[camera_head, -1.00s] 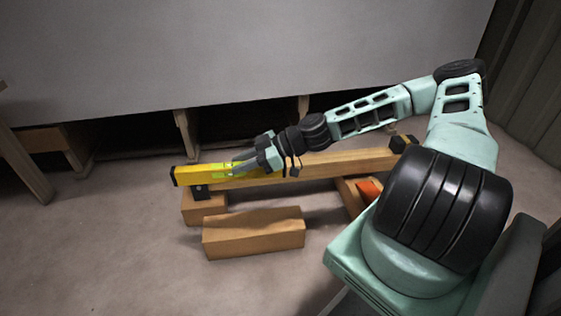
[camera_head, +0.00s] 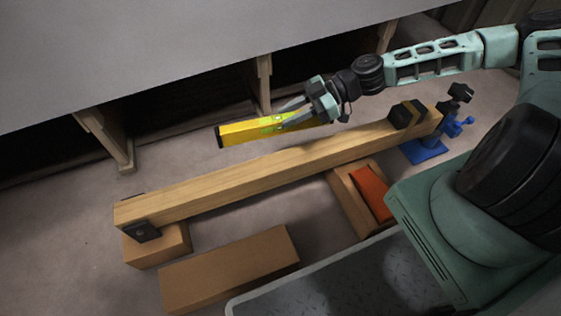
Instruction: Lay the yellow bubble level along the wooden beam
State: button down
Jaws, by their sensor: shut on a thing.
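The yellow bubble level (camera_head: 242,132) is held in my gripper (camera_head: 298,108), whose grey fingers are shut around its right part. The level's black end cap points left and its green vial shows near the fingers. In the picture it appears above and behind the middle of the wooden beam (camera_head: 200,195), with floor between them; its exact height is hard to tell. The level slants roughly the same way as the beam. The beam runs from lower left to upper right, and its top is bare along the middle. The level's right end is partly hidden by my gripper.
Wooden blocks (camera_head: 160,248) support the beam, and a loose block (camera_head: 230,268) lies in front. A black fitting (camera_head: 408,114) sits on the beam's right end, near a blue clamp (camera_head: 428,150). An orange wedge (camera_head: 371,192) lies on a right block. A large grey panel (camera_head: 150,60) stands behind.

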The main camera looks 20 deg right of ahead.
notch_tip(320, 180, down, 6)
jog(key=f+n+g+b, duration=0.1)
jog(key=b, duration=0.5)
send_over(287, 158)
notch_tip(287, 158, down, 5)
jog(key=shift+r, duration=0.1)
jog(key=c, duration=1.2)
grip_release()
jog(key=shift+o, duration=0.2)
